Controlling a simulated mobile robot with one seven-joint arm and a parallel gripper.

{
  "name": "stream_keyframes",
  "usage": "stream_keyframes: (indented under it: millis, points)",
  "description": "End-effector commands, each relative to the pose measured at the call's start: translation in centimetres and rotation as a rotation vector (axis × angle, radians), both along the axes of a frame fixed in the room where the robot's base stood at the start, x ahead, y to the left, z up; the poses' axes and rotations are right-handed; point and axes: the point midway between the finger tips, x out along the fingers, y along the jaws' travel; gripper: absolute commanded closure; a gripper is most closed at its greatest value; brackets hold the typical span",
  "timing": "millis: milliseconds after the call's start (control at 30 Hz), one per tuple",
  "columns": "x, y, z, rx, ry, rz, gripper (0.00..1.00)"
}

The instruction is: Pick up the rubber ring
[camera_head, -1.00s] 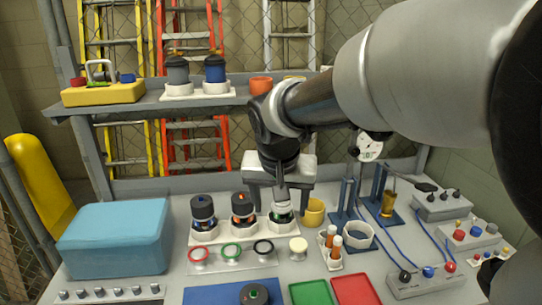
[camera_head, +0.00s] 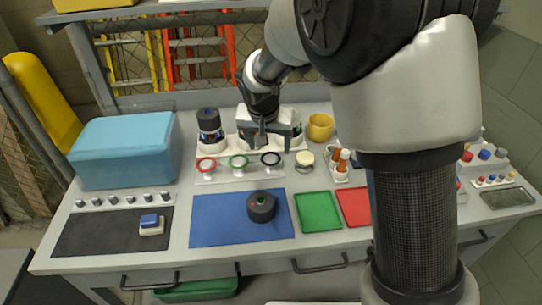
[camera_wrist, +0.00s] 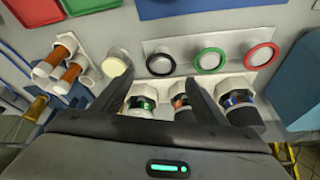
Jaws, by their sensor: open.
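Three rings sit in a row on white round holders: a red one (camera_head: 206,170), a green one (camera_head: 238,168) and a black one (camera_head: 272,164). Which of them is rubber is not certain from looks. My gripper (camera_head: 262,142) is open and empty, above and behind the green and black rings in the head view. In the wrist view, the black ring (camera_wrist: 160,75) shows between and just beyond my fingertips (camera_wrist: 158,77). The green ring (camera_wrist: 210,73) lies right of the right fingertip, and the red ring (camera_wrist: 261,66) is farther right. No contact shows.
Thrusters in white cradles (camera_head: 210,130) stand behind the rings, partly hidden by my gripper. A cream knob (camera_head: 304,158) and orange-and-white cylinders (camera_head: 342,160) stand to the right. A blue mat (camera_head: 215,222) with a dark round part (camera_head: 261,206) lies in front.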

Motion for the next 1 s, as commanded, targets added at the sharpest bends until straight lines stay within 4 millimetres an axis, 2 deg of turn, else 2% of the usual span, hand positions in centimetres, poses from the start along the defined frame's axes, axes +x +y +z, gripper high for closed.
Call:
stream_keyframes:
  millis: [133,400,700,767,967,1000]
  points:
    - [0.4,-0.1,-1.0,-0.001,0.001,0.000,0.33]
    - [1.8,-0.2,-4.6,-0.001,0.002,-0.002,0.33]
    - [2.1,-0.2,-5.0,0.000,0.000,-0.001,0.33]
    - [2.1,-0.2,-5.0,0.000,0.000,-0.001,0.42]
    - [2.0,-0.2,-5.0,0.000,0.000,-0.001,0.76]
    - [2.0,-0.2,-5.0,0.000,0.000,-0.001,0.77]
